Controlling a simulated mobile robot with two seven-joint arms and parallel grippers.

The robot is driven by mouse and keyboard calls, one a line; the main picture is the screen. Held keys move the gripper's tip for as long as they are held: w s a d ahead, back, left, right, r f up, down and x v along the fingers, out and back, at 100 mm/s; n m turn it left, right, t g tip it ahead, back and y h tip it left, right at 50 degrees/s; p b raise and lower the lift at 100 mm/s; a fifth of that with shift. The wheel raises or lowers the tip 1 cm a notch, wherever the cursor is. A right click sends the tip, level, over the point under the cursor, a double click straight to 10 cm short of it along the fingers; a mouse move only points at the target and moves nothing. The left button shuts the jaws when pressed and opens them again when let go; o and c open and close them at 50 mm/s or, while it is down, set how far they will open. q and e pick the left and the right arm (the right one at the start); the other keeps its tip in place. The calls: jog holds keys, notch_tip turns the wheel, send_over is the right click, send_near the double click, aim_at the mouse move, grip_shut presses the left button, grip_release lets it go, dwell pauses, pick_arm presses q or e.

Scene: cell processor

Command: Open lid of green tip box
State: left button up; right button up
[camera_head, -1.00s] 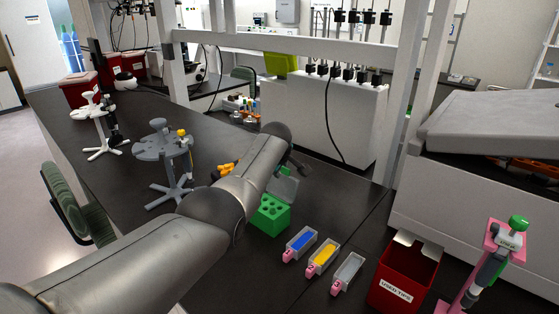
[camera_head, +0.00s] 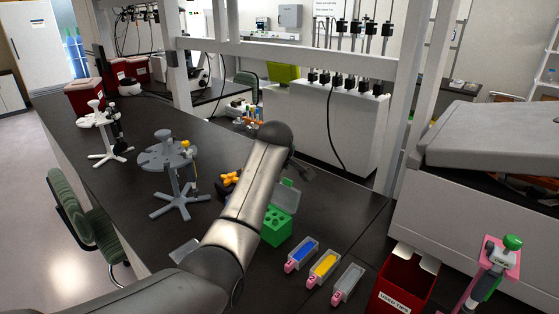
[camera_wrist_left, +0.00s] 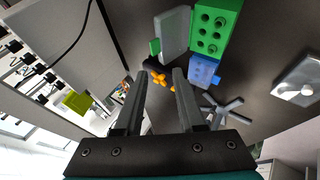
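The green tip box (camera_head: 277,228) sits on the dark bench, partly behind my left forearm in the head view. Its grey, see-through lid (camera_head: 286,198) stands raised at the box's far side, with a green tab (camera_head: 287,182) on its edge. In the left wrist view the green box (camera_wrist_left: 215,28) shows its top holes uncovered, with the lid (camera_wrist_left: 175,33) beside it. My left gripper (camera_head: 303,168) is beyond the box and lid. In the wrist view the left gripper (camera_wrist_left: 157,73) has its fingers apart, with nothing between them. My right gripper is out of view.
A blue box (camera_wrist_left: 203,70) adjoins the green one. Blue, yellow and clear troughs (camera_head: 324,266) lie to the right, near a red waste bin (camera_head: 404,282). A grey pipette stand (camera_head: 167,160) is left of my arm. A white machine (camera_head: 325,125) stands behind.

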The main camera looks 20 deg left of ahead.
pick_arm(q)
jog(key=v, duration=0.7)
